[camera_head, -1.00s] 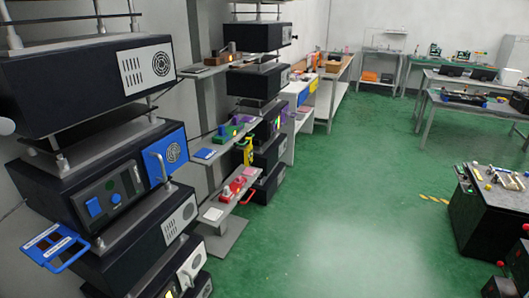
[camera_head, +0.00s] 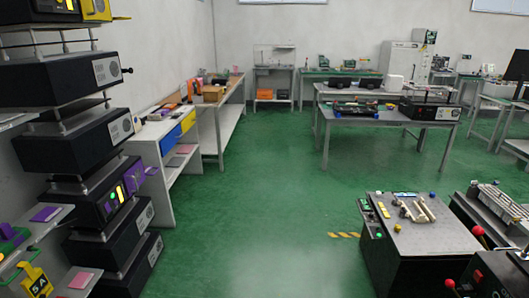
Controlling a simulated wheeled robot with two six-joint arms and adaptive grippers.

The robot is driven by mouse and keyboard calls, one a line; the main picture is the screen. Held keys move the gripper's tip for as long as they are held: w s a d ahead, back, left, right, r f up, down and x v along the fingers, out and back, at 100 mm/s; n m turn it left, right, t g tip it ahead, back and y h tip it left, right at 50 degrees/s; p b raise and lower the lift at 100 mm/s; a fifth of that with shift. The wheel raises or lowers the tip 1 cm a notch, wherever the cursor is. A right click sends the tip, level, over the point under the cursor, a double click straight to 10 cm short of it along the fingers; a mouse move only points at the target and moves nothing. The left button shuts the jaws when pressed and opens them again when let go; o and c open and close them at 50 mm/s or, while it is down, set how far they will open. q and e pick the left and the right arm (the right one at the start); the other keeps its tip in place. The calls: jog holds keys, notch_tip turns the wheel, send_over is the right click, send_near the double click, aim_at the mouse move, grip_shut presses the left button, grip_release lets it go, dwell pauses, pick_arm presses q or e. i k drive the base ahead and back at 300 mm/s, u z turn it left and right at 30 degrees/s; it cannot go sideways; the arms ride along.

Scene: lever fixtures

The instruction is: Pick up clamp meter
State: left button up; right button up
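I cannot surely pick out the clamp meter. A small yellow object (camera_head: 36,280) with dark markings sits at the lower left by the shelf, cut by the picture's bottom edge; I cannot tell whether it is the meter. Neither of my grippers shows in the head view.
Stacked dark instruments (camera_head: 72,143) stand at the left. A white bench with blue and yellow drawers (camera_head: 171,141) is beyond them. A grey table (camera_head: 385,115) stands farther back. A black cabinet (camera_head: 425,260) is at the lower right. Green floor (camera_head: 265,215) lies open between.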

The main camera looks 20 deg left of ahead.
aim_at(36, 283)
jog(key=u, duration=0.15)
jog(key=i, duration=1.35)
jog(key=u, duration=0.85)
jog(key=i, duration=0.9)
jog(key=u, duration=0.85)
